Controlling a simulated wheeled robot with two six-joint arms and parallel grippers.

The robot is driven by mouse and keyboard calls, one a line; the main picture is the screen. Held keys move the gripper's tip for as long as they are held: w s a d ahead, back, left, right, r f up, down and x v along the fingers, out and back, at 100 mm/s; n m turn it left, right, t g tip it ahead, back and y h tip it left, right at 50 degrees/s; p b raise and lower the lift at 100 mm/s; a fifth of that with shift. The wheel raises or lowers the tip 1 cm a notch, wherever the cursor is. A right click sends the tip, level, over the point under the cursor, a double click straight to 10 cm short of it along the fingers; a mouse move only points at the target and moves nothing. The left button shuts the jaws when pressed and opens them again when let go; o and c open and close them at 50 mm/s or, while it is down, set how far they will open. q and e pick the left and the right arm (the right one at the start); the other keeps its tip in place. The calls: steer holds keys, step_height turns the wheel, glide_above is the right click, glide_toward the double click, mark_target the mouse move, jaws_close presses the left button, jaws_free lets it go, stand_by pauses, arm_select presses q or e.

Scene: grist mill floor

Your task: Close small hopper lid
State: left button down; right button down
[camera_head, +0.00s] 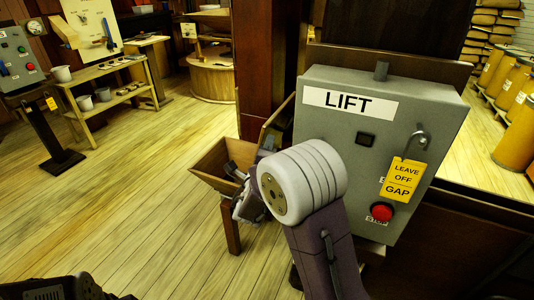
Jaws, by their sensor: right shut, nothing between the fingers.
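The small wooden hopper (211,163) stands on a post left of the grey LIFT box, and its open top shows. A brown panel (276,122) that looks like its lid stands raised at the hopper's right rear, beside the box; my arm hides its lower part. My right gripper (236,174) is shut and empty at the hopper's right front side, overlapping its rim in the picture. I cannot tell whether it touches the hopper. My right wrist hides part of the hopper's right side.
The grey LIFT box (330,123) stands close right of my right arm, with a red button (381,212) and a yellow tag (403,179) on its front. A dark wooden post (262,65) rises behind the hopper. The plank floor (140,200) to the left is clear.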

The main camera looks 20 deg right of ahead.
steer(key=shift+x, duration=1.6)
